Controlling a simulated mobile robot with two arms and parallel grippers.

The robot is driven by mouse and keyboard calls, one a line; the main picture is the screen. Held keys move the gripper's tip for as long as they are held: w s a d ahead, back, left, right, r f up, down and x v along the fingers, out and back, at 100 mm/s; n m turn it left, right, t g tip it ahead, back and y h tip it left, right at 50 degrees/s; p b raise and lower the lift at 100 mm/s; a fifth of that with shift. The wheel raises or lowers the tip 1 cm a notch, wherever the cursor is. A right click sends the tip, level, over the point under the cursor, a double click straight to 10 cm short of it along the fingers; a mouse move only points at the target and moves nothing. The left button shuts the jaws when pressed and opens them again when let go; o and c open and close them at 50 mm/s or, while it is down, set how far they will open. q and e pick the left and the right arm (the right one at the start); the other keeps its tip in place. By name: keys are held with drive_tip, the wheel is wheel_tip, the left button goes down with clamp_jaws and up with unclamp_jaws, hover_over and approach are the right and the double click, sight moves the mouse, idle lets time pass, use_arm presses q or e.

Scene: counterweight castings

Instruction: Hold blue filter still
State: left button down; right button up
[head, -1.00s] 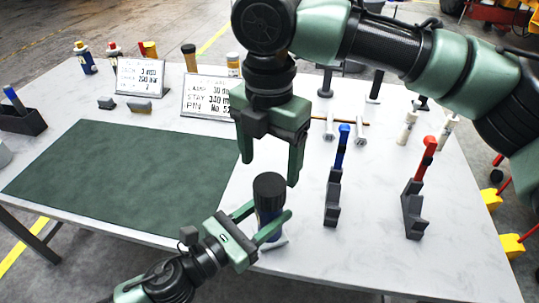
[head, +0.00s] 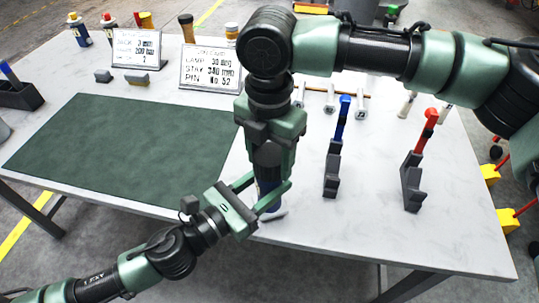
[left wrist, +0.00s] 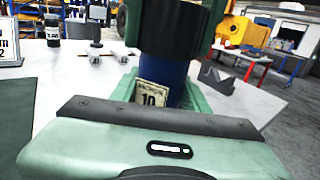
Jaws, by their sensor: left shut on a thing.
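The blue filter (head: 266,196) stands upright near the table's front edge, mostly hidden in the head view. In the left wrist view its blue body (left wrist: 178,88) carries a pale label (left wrist: 151,94) reading 10, under a black cap (left wrist: 176,28). My left gripper (head: 268,190) is shut on the filter's body from the front left. My right gripper (head: 273,164) points down from above, its fingers on both sides of the cap. I cannot tell whether they press on it.
A green mat (head: 125,145) lies to the left. Grey stands hold a blue-handled tool (head: 341,122) and a red-handled tool (head: 428,125) to the right. Two sign boards (head: 209,69) (head: 137,48) stand behind. The front right of the white table (head: 400,240) is clear.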

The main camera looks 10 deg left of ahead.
drive_tip(key=c, duration=0.7)
drive_tip(key=m, duration=0.5)
drive_tip(key=shift+m, duration=0.4)
drive_tip(key=m, duration=1)
drive_tip(key=shift+a+m, duration=0.1)
drive_tip(key=shift+m, duration=0.3)
drive_tip(key=m, duration=0.4)
drive_tip(key=o, duration=1.6)
drive_tip(key=shift+r, duration=2.25)
